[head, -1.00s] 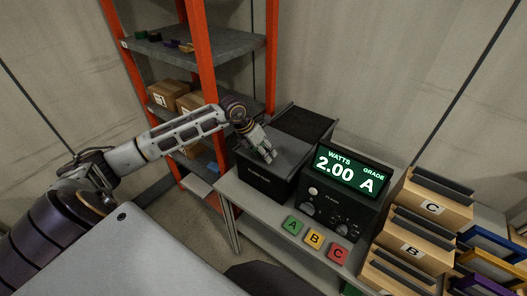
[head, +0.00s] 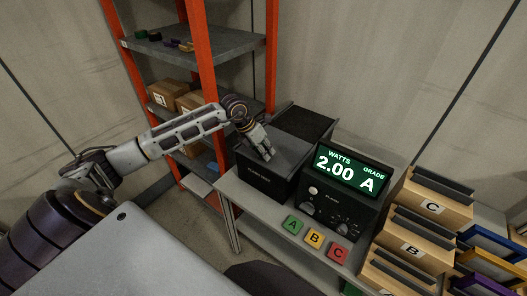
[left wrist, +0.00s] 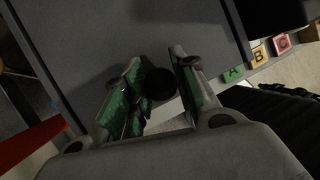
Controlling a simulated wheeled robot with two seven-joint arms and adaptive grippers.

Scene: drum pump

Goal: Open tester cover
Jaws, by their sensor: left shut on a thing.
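The tester's dark box (head: 262,185) stands on the bench, and its flat dark grey cover (head: 288,150) lies over the top and looks closed. My left gripper (head: 267,156) reaches down onto the cover from the left. In the left wrist view my left gripper (left wrist: 158,76) has its green-padded fingers on either side of a round black knob (left wrist: 159,86) on the grey cover (left wrist: 100,35), and is shut on it. The head view hides the knob behind the fingers. My right gripper is in neither view.
A unit with a lit display (head: 346,172) reading 2.00 watts, grade A, stands right of the box. Green, yellow and red A, B, C tiles (head: 314,238) lie in front. An orange-framed shelf (head: 205,60) stands behind my left arm.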

